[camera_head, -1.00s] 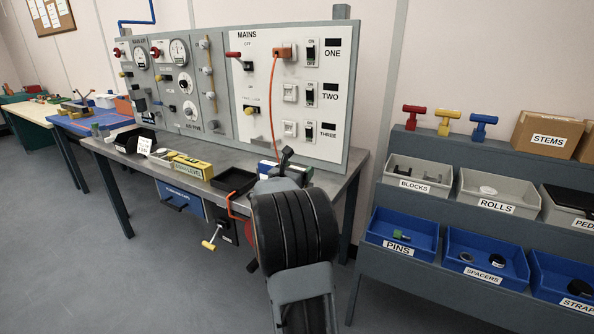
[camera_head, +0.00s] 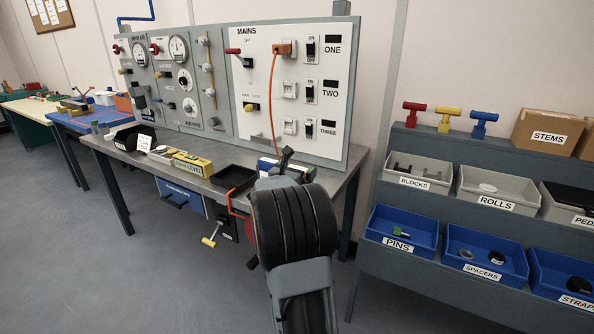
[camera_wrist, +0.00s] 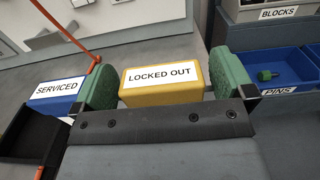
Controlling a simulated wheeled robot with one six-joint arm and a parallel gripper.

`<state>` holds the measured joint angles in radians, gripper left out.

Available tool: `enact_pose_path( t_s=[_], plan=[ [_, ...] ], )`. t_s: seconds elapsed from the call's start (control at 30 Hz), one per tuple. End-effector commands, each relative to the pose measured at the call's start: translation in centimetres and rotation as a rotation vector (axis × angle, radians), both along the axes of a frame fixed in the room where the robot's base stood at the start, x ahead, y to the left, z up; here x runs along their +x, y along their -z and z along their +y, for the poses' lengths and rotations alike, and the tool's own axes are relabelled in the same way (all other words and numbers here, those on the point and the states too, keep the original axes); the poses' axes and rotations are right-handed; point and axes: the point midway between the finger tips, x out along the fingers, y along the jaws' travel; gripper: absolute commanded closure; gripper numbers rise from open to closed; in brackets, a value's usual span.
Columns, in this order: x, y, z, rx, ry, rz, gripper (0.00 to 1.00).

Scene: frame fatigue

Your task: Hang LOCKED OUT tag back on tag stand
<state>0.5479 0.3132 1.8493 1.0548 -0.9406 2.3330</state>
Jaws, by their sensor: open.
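In the wrist view a yellow block (camera_wrist: 160,92) with a white LOCKED OUT label lies between the two green fingers of my gripper (camera_wrist: 164,76). The fingers are apart, one on each side of it. I cannot tell whether they touch it or whether it is the tag or a stand. My gripper also shows in the head view (camera_head: 284,160), dark and partly hidden by my arm, over the right end of the bench. A blue block labelled SERVICED (camera_wrist: 58,92) sits left of the fingers. I cannot make out a tag stand or a separate tag.
A black tray (camera_head: 233,178) and a yellow level box (camera_head: 193,165) stand on the bench (camera_head: 120,158) left of my gripper. An orange cable (camera_head: 273,100) hangs from the MAINS panel (camera_head: 322,85). Shelving with a blue PINS bin (camera_head: 402,229) stands right.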

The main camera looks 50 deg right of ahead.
Motion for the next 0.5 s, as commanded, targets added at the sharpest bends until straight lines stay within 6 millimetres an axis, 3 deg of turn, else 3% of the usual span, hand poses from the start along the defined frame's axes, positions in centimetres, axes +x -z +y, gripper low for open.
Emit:
enact_pose_path(
  t_s=[0.23,0.5],
  plan=[
    [-0.2,-0.1,1.2,-0.001,-0.003,-0.001,0.0],
    [-1.5,0.0,6.3,-0.001,-0.005,0.0,0.0]
  ],
)
